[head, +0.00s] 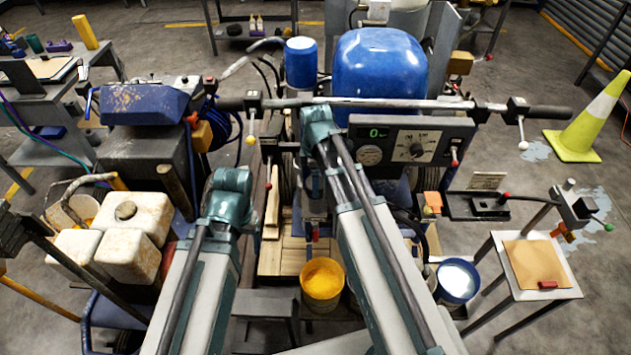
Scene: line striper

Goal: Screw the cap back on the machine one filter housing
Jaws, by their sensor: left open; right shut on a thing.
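A striping machine with a large blue tank (380,65), a long handlebar (430,103) and a control panel (412,143) stands in front of me. I cannot tell for sure which part is the filter housing. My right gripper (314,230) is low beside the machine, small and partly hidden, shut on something. The cap is not clear to see there. My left arm ends at a bent joint left of the middle; its gripper is hidden behind the arm.
An older rusty machine with white jugs (133,232) is at the left. A yellow paint bucket (322,282) and a blue-rimmed bucket (456,280) stand low in front. A small table (565,283) and a traffic cone (590,120) are at the right.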

